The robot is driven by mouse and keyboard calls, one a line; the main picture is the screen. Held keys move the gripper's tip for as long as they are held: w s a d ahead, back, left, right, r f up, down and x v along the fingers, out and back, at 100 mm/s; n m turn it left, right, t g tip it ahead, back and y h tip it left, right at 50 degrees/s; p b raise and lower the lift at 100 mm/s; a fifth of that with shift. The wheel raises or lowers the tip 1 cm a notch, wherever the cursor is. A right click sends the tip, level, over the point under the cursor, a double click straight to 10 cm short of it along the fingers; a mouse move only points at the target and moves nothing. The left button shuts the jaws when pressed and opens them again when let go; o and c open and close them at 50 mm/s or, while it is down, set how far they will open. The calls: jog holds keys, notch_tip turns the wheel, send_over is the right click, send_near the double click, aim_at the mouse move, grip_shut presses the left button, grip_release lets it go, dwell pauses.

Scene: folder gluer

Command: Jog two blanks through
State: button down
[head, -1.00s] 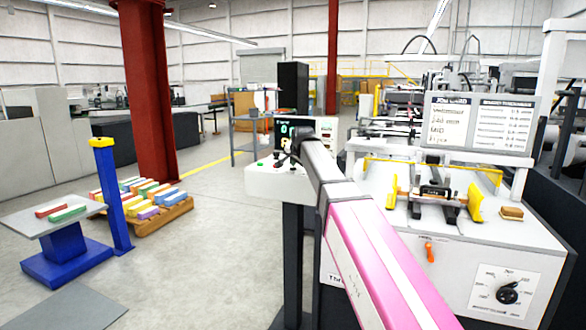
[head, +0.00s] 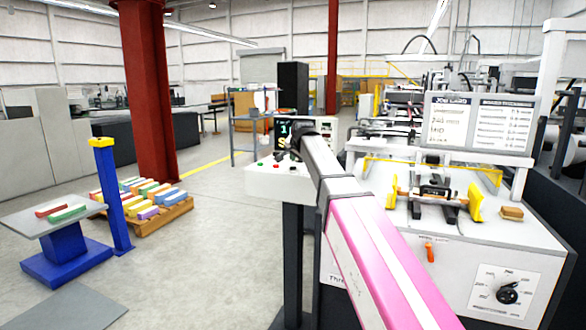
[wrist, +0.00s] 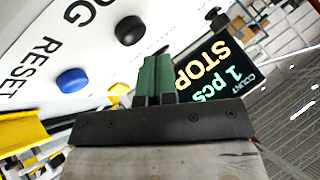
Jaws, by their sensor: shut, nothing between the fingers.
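The control panel (head: 275,182) is a white sloped box on a dark post, with small coloured buttons. Its dark display (head: 313,133) is partly hidden by my arm. In the wrist view the display (wrist: 212,70) reads "STOP", "1 pcs" and "COUNT". A black button (wrist: 130,30) sits near a label whose visible part reads "OG". A blue button (wrist: 71,80) sits near the word "RESET". My gripper (wrist: 155,62) is shut and empty, its green fingers over the panel beside the black button. I cannot tell whether they touch the panel. It also shows in the head view (head: 289,150).
The machine (head: 440,235) with yellow guides and a dial stands to the right. A job card board (head: 480,125) is above it. A blue lift table (head: 45,225) and a pallet of coloured stacks (head: 150,210) stand left. Open floor lies between.

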jog(key=shift+r, duration=2.3)
dwell(0.8)
notch_tip(320, 180, up, 4)
jog(key=shift+f, duration=0.1)
dwell(0.3)
jog(key=shift+f, duration=4.4)
jog(key=shift+f, duration=0.15)
jog(key=shift+f, duration=0.3)
